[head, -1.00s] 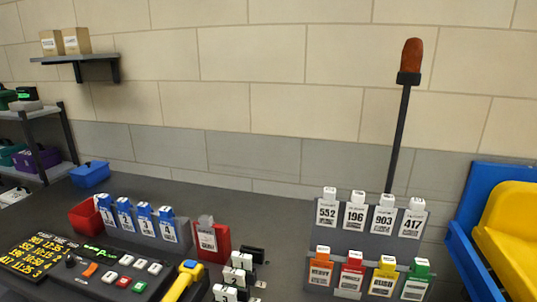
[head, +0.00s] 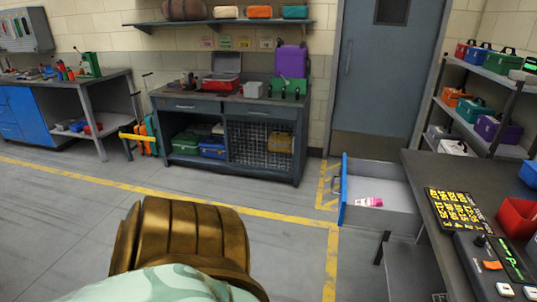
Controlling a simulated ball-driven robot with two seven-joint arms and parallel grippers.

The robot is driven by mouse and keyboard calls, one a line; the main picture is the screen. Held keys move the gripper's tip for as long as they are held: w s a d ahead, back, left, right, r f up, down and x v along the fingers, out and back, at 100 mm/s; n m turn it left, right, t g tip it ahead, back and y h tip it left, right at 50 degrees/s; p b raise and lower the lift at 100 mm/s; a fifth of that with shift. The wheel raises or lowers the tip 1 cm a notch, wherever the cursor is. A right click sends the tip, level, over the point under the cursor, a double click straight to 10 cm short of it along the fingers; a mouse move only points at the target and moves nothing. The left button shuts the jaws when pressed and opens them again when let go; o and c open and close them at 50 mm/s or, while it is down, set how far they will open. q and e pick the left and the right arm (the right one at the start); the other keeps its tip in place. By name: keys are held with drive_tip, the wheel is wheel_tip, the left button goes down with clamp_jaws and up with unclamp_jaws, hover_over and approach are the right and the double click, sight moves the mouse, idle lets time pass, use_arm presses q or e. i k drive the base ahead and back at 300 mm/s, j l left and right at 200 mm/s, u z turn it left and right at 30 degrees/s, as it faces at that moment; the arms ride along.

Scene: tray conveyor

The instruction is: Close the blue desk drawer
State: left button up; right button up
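The blue desk drawer (head: 343,190) stands pulled out from the left side of the dark desk (head: 418,167) at the right of the head view. Neither of my grippers shows in the head view.
The desk top holds a control panel with a yellow-lettered display (head: 457,208) and a red bin (head: 518,218). A workbench (head: 230,110) stands against the wall. Grey floor with yellow lines (head: 180,190) lies clear left of the drawer.

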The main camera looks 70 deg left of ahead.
sight(360, 179)
drive_tip(key=j+u, duration=0.35)
drive_tip(key=u, duration=0.15)
drive_tip(key=j+u, duration=0.45)
drive_tip(key=i+j+u, duration=0.1)
drive_tip(key=j+u, duration=0.2)
drive_tip(key=u, duration=0.2)
